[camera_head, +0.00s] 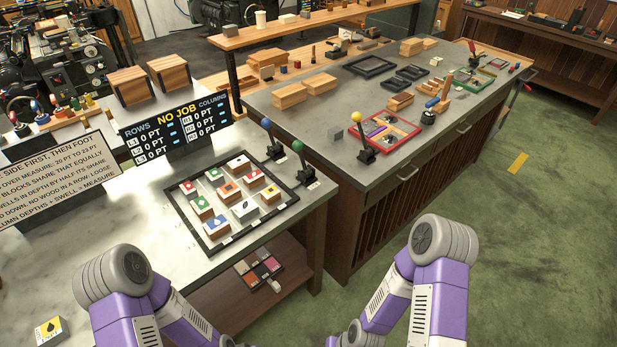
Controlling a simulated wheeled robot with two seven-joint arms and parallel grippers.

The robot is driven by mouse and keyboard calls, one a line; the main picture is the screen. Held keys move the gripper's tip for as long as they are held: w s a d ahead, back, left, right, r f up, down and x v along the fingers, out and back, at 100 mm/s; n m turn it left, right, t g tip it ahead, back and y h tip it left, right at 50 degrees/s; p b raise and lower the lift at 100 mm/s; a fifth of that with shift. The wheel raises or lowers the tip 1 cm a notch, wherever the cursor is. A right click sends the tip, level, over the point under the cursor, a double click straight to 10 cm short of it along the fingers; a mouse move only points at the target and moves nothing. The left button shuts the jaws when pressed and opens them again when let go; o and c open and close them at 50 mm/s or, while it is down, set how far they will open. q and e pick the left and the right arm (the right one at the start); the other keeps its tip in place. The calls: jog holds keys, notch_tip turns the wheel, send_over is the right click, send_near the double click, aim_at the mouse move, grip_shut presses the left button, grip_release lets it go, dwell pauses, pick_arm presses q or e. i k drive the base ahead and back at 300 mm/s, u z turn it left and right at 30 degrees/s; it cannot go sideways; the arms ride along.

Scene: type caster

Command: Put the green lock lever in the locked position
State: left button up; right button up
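My two purple and grey arms come in at the bottom, well short of the lever. Both grippers are out of the picture.
Several picture blocks sit in the tray.

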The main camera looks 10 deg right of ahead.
aim_at(297, 145)
jog(key=u, duration=0.1)
jog(key=k, duration=0.6)
jog(key=z, duration=0.9)
jog(key=i, duration=0.85)
jog(key=u, duration=0.5)
jog(key=i, duration=0.65)
jog(key=z, duration=2.1)
jog(key=k, duration=1.25)
jog(key=u, duration=0.65)
jog(key=i, duration=0.4)
jog(key=u, duration=0.05)
